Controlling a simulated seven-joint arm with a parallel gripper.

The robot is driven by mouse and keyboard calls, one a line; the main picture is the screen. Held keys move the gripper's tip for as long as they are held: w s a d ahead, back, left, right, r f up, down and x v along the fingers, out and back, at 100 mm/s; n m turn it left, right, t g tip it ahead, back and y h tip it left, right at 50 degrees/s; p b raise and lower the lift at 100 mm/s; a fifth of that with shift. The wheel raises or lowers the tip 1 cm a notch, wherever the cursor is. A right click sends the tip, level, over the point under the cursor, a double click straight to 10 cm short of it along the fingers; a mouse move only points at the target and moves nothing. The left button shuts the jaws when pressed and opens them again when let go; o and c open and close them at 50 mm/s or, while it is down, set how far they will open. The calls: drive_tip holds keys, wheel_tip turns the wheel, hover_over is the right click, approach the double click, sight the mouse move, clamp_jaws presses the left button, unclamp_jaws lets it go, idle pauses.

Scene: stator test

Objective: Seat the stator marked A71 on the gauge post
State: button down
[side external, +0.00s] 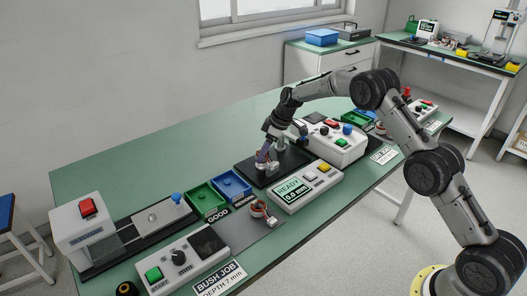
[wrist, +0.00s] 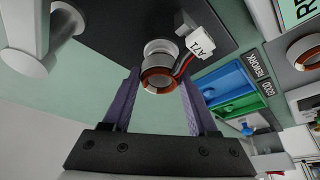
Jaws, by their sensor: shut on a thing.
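The stator marked A71 (wrist: 160,82) is a ring with copper windings, red and dark leads and a white tag (wrist: 201,43) reading A71. It sits between the purple fingers of my gripper (wrist: 160,88), which is shut on it. In the side view my gripper (side external: 262,166) is low over the black base plate (side external: 246,171). A short pale cylinder (wrist: 158,47) shows directly beyond the ring in the wrist view. I cannot tell whether this is the gauge post or part of the stator, or whether the ring is around it. The fingers hide the stator in the side view.
A display box (side external: 303,187) reading READY 0.0 mm stands in front of the plate. Blue (side external: 232,185) and green (side external: 206,201) bins stand left of it. Another stator (side external: 259,209) lies on the grey mat. A white control box (side external: 338,145) stands right. The table's back left is clear.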

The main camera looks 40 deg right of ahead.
drive_tip(key=shift+f, duration=0.3)
drive_tip(key=shift+c, duration=0.5)
unclamp_jaws()
drive_tip(key=v, duration=1.4)
drive_tip(key=shift+f, duration=0.15)
